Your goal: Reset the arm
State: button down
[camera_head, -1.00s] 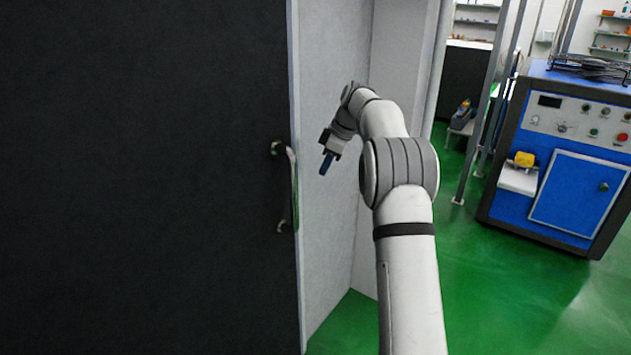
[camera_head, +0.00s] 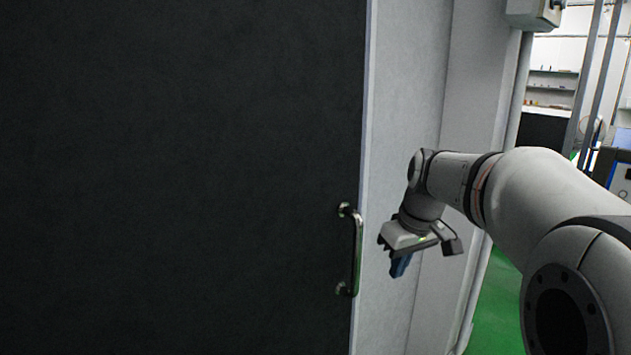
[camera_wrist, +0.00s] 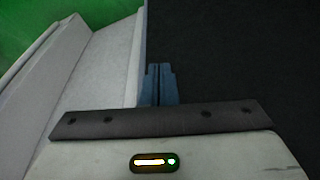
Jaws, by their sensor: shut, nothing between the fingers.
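My gripper (camera_head: 400,266) hangs at the end of my bent arm in the head view, just right of the door handle and apart from it. Its blue fingers (camera_wrist: 159,72) are together and empty in the wrist view, pointing toward the edge between the dark door and the pale wall. My arm reaches in from the right side of the head view, with its large joint close to the camera at the lower right.
A large dark door (camera_head: 180,180) fills the left, with a metal handle (camera_head: 357,250) near its right edge. A pale wall (camera_head: 400,90) stands beside it. Green floor (camera_head: 490,310) and a partly seen blue machine (camera_head: 616,170) lie to the right.

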jog(key=s+f+m, duration=0.2)
jog(key=s+f, duration=0.2)
jog(key=s, duration=0.6)
jog(key=s+a+f+m+h, duration=0.1)
jog(key=s+f+m, duration=0.2)
jog(key=s, duration=0.7)
notch_tip(320, 180, down, 2)
jog(key=shift+s+f+t, duration=0.1)
jog(key=shift+s+t, duration=0.25)
jog(key=shift+t, duration=0.05)
jog(key=c, duration=2.1)
grip_release()
